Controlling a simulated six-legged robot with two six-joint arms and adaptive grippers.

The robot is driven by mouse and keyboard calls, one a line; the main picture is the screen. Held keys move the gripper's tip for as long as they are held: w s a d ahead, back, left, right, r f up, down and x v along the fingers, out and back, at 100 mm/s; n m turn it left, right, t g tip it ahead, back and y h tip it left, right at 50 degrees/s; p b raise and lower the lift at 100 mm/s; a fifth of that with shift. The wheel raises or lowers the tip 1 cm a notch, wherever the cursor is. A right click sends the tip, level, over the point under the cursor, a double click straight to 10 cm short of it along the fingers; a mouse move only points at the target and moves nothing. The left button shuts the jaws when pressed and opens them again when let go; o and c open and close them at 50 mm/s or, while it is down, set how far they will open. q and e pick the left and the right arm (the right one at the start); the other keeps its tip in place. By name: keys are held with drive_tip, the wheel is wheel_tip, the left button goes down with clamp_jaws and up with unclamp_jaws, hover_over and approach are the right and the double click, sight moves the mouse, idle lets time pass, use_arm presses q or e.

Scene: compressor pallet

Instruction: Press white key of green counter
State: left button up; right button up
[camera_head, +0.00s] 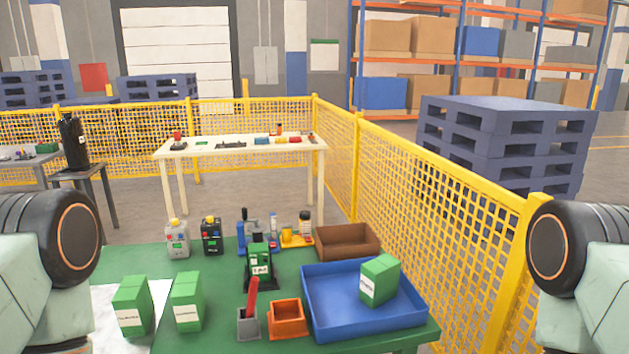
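A small green device (259,262) with a white patch on its front and a dark base stands upright near the middle of the green table; it looks like the green counter. I cannot make out a separate white key on it at this size. Thick dark and pale green parts of my arms show at the left and right edges of the head view. Neither gripper is in view, so nothing of mine is seen touching the device.
A grey holder (248,323) with a red handle and an orange bin (287,318) stand in front of the device. A blue tray (334,314) holding a green box (380,281) is right of it. Green boxes (133,305) stand left. Bottles, a blue tool and a brown bin (347,241) are behind.

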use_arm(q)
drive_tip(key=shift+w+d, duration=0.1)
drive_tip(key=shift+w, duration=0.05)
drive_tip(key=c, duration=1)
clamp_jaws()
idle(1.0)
